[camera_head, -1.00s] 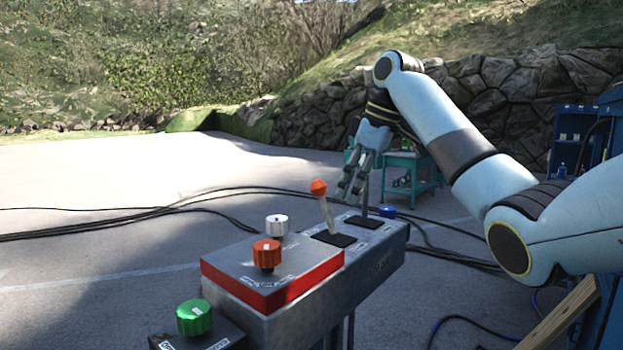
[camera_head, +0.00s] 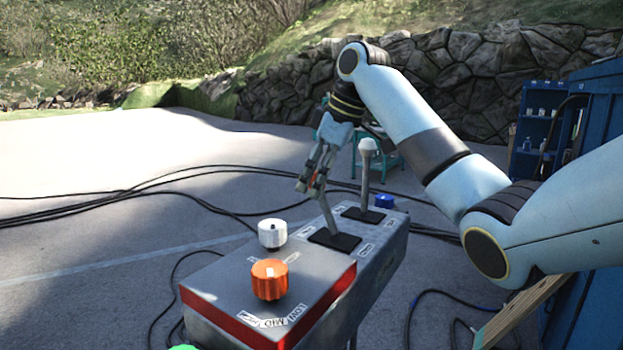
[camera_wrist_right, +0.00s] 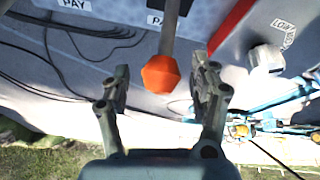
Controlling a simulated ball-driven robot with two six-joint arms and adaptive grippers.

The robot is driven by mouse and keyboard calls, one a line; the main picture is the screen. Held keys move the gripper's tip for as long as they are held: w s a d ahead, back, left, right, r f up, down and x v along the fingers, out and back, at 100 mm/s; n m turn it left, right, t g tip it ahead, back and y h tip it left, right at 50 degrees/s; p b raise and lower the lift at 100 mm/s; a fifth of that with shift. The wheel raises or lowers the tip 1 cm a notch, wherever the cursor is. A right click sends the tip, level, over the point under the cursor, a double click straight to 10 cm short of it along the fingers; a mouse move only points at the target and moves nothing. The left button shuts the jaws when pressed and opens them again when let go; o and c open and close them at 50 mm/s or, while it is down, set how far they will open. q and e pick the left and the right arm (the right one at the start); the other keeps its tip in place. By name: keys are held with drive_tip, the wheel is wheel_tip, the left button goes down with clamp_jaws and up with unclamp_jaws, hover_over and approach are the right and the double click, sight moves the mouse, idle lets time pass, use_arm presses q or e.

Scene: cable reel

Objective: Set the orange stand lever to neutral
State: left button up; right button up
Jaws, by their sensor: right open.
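The orange stand lever (camera_head: 328,214) rises from a black slotted plate on the grey console, its shaft leaning to the left in the head view. Its orange knob is mostly hidden there by my right gripper (camera_head: 309,184). In the right wrist view the faceted orange knob (camera_wrist_right: 160,73) sits between the two spread fingers of my right gripper (camera_wrist_right: 156,92), with a gap visible on each side. My right gripper is open and around the knob, not closed on it. My left gripper is not in view.
A white-knobbed lever (camera_head: 367,148) stands just right of the gripper. A white knob (camera_head: 272,233), an orange rotary knob (camera_head: 269,279) and a blue knob (camera_head: 384,201) are also on the console (camera_head: 385,250). Black cables (camera_head: 120,205) lie on the ground behind.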

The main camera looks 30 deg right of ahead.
drive_tip(key=shift+w+f, duration=0.1)
drive_tip(key=shift+f, duration=0.45)
drive_tip(key=shift+c, duration=2.1)
drive_tip(key=c, duration=0.7)
clamp_jaws()
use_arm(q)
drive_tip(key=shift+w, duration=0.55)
